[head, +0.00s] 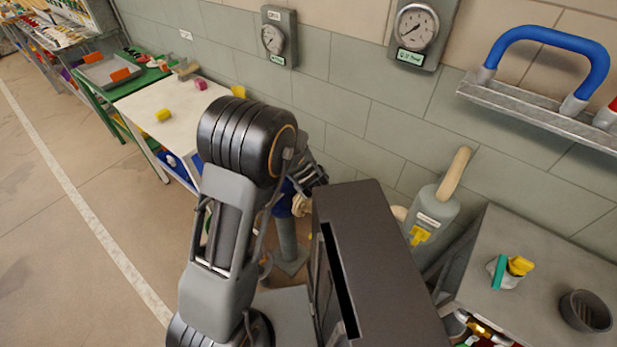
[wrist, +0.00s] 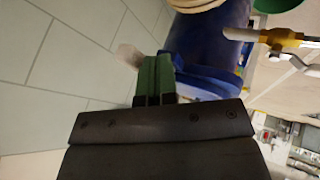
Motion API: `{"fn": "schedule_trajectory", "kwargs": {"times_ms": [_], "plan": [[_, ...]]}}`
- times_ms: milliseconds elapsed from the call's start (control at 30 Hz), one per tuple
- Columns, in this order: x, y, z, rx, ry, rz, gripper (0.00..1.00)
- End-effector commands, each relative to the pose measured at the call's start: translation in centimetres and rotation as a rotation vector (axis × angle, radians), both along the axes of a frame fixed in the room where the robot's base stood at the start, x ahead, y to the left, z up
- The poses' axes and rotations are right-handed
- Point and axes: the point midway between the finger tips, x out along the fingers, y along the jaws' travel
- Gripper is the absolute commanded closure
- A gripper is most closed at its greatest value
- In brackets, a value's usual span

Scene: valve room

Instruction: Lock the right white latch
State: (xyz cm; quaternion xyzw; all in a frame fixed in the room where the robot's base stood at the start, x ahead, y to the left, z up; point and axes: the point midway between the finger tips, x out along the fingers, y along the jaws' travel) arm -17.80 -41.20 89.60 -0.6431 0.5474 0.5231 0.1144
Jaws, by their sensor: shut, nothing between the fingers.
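I cannot make out a white latch for certain in either view. In the wrist view a white piece (wrist: 300,62) shows at the upper right, just below a brass-yellow pipe (wrist: 262,36); I cannot tell whether it is a latch. My gripper (wrist: 153,72) is shut and empty in the wrist view, its green-and-black fingers in front of a dark blue rounded body (wrist: 208,50). I cannot tell whether they touch it. In the head view my gripper (head: 316,178) is partly hidden by my arm, behind the upper left corner of a dark box (head: 385,265).
A tiled wall (head: 360,130) with gauges (head: 415,27) stands behind. A grey bench (head: 550,245) is at the right, below a rail with a blue handle (head: 550,35). A white table (head: 150,95) is at the left. The floor at the left is clear.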

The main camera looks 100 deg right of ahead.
Motion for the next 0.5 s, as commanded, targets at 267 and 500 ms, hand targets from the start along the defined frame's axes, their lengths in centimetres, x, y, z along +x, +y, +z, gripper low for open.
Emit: {"fn": "schedule_trajectory", "kwargs": {"times_ms": [267, 500], "plan": [[-0.44, -0.09, -0.09, 0.001, 0.0, -0.001, 1.0], [-0.57, -0.09, -0.13, 0.001, 0.0, -0.004, 1.0]]}}
